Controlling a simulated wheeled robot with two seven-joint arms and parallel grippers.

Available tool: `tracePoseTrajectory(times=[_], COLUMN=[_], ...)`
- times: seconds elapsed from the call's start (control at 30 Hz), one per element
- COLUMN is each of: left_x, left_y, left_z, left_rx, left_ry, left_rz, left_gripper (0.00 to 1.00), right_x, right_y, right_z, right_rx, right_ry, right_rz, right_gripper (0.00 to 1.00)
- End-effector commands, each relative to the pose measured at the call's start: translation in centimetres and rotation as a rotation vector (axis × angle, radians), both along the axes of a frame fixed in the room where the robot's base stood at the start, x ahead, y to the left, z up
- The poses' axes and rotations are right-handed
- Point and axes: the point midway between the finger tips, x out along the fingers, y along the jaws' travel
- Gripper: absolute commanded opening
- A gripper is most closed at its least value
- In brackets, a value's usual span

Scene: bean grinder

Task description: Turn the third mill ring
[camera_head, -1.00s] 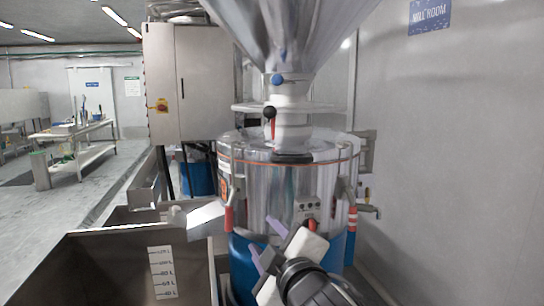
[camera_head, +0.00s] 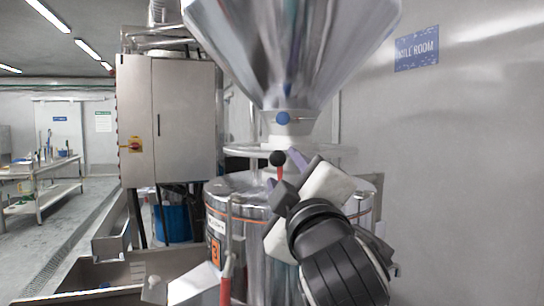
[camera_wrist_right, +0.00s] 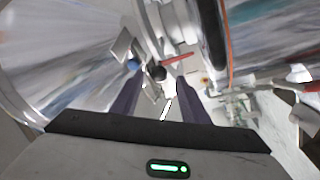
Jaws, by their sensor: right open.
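The third mill (camera_head: 246,225), a steel drum with an orange "3" label, stands under a large funnel hopper. A pale ring (camera_head: 240,150) circles the neck below the hopper. A red lever (camera_head: 280,173) with a black knob (camera_head: 278,158) stands up at the neck. My right gripper (camera_head: 280,188) is open and empty in front of the mill's top, just below and right of the knob, hiding part of the neck. In the right wrist view, the knob (camera_wrist_right: 157,73) and red lever (camera_wrist_right: 178,57) appear between and beyond the two purple fingers. Contact is not visible. My left gripper is out of view.
The hopper (camera_head: 290,50) hangs close above. A grey cabinet (camera_head: 185,115) stands behind left, with a blue drum (camera_head: 175,222) below. A steel trough (camera_head: 80,280) lies front left. A red-handled clamp (camera_head: 226,275) projects from the mill's front. The wall (camera_head: 460,180) is on the right.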

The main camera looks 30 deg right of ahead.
Motion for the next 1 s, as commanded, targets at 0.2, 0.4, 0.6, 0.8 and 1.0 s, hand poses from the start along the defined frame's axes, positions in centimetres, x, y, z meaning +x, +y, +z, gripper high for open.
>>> tracePoseTrajectory(times=[0.2, 0.4, 0.6, 0.8, 1.0], left_x=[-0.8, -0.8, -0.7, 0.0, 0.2], left_y=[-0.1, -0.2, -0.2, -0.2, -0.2], left_z=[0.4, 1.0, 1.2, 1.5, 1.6], left_rx=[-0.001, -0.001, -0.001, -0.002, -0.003], left_ry=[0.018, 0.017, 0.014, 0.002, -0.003], left_rz=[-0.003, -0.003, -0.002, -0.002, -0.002], left_gripper=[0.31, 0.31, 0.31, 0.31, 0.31], right_x=[3.8, 6.3, 7.3, 7.3, 7.3], right_y=[-1.8, -2.9, -3.3, -3.4, -3.4], right_z=[1.0, 1.6, 1.7, 1.7, 1.8], right_rx=[0.000, 0.001, 0.000, 0.000, 0.001], right_ry=[0.002, 0.002, 0.001, 0.001, -0.001], right_rz=[-0.004, -0.001, 0.001, 0.001, 0.000], right_gripper=[0.41, 0.41, 0.41, 0.41, 0.12])
